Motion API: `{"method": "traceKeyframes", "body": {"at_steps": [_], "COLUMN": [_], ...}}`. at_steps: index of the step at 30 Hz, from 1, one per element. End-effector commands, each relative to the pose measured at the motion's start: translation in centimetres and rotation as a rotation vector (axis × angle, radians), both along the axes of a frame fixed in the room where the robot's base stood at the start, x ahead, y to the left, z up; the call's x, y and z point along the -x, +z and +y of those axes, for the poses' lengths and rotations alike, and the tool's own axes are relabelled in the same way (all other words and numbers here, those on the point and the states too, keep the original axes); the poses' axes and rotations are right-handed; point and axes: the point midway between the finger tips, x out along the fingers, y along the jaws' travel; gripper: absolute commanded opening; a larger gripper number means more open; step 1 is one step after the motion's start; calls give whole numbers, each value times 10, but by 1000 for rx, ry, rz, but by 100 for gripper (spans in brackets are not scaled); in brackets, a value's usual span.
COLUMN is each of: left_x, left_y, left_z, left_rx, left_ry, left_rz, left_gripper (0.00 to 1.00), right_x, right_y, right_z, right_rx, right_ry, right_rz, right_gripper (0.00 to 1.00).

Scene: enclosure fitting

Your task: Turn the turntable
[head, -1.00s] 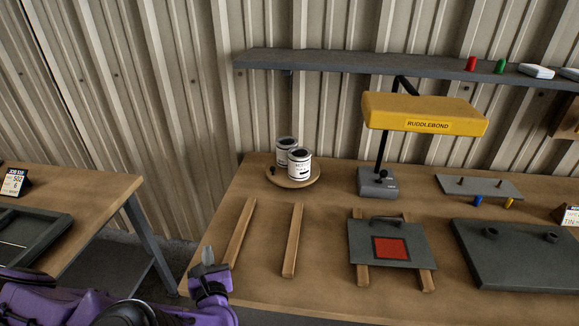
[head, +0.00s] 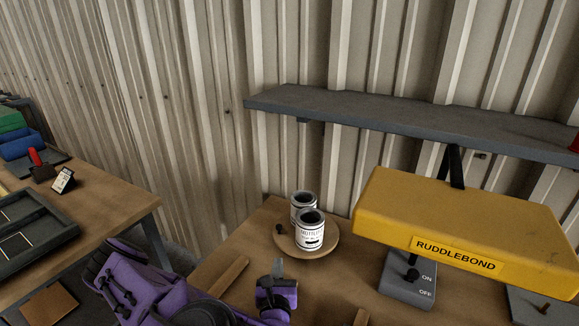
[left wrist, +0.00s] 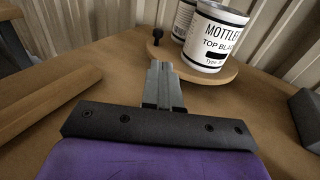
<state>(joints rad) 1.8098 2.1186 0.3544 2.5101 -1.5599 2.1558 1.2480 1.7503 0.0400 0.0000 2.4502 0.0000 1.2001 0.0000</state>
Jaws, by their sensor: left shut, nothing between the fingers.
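The turntable (head: 324,248) is a round wooden disc on the bench, at the centre of the head view. Two white cans with dark tops, a front can (head: 310,232) and a rear can (head: 303,203), stand on it. A small dark knob (head: 281,229) is at its left edge. In the left wrist view the turntable (left wrist: 205,68) and the knob (left wrist: 157,37) lie just beyond my fingers. My left gripper (head: 277,268) is shut and empty, in front of the turntable; contact with it cannot be told. My right gripper is not in view.
A yellow lamp head marked RUDDLEBOND (head: 465,225) overhangs the bench at right, above its grey switch base (head: 408,282). A grey shelf (head: 400,122) runs along the wall. A wooden strip (head: 225,276) lies left of my gripper. Another table (head: 110,215) stands at left.

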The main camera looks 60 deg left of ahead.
Motion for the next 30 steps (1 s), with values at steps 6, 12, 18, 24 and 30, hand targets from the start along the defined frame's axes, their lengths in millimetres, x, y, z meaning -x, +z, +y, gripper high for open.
{"method": "traceKeyframes", "body": {"at_steps": [6,12,18,24,30], "left_x": [-17,-37,-53,-59,-59], "left_y": [-13,-17,-5,-9,-10], "left_z": [37,75,104,115,116], "left_rx": [-1,-3,-1,0,0], "left_ry": [4,3,-1,-1,-1], "left_rz": [-2,-3,-1,-1,-1], "left_gripper": [0,0,0,0,0], "right_x": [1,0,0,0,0], "right_y": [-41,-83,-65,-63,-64], "right_z": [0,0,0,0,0], "right_rx": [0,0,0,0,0], "right_ry": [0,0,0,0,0], "right_rz": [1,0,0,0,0], "right_gripper": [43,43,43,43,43]}}
